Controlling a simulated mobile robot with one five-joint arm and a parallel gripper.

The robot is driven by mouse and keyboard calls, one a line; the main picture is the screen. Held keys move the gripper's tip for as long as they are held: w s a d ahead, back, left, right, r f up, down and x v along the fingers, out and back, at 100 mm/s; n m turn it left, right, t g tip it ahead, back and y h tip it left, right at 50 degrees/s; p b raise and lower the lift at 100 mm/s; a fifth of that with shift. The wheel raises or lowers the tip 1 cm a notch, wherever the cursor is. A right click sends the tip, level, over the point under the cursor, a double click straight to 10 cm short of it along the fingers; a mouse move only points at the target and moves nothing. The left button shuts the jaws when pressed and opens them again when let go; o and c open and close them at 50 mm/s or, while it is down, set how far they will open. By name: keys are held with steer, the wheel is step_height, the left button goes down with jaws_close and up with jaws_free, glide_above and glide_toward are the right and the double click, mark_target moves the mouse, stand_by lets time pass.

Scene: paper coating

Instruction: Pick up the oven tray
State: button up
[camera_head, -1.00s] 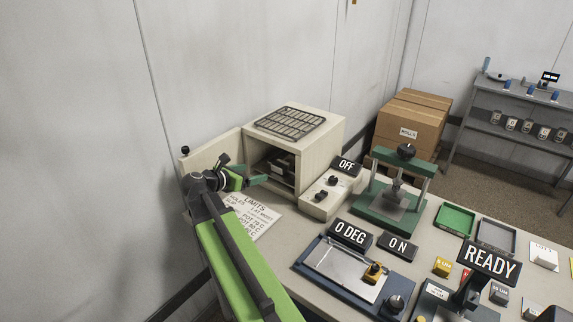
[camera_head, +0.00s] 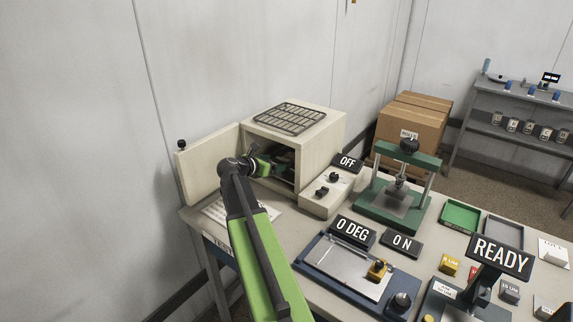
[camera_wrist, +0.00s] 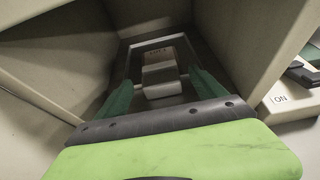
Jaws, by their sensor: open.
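The oven (camera_head: 322,145) is a cream box with a black grid on top; its door (camera_head: 212,160) stands open to the left. My gripper (camera_head: 283,158) reaches into the oven's mouth. In the wrist view my gripper (camera_wrist: 160,80) is open, with one green finger on each side of a pale block. The oven tray (camera_wrist: 133,62) shows there as a dark flat piece with a lighter rim on the oven floor. I cannot tell whether the fingers touch the block. In the head view the arm hides most of the tray.
The oven's control box (camera_head: 330,190) with an OFF sign stands close on the right. A green press (camera_head: 395,205) and a blue coating plate (camera_head: 345,270) stand farther right and in front. A paper sheet (camera_head: 213,212) lies below the door.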

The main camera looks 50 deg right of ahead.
steer(key=shift+d+f, duration=0.3)
steer(key=shift+d, duration=0.15)
steer(key=shift+r, duration=0.1)
jaws_close()
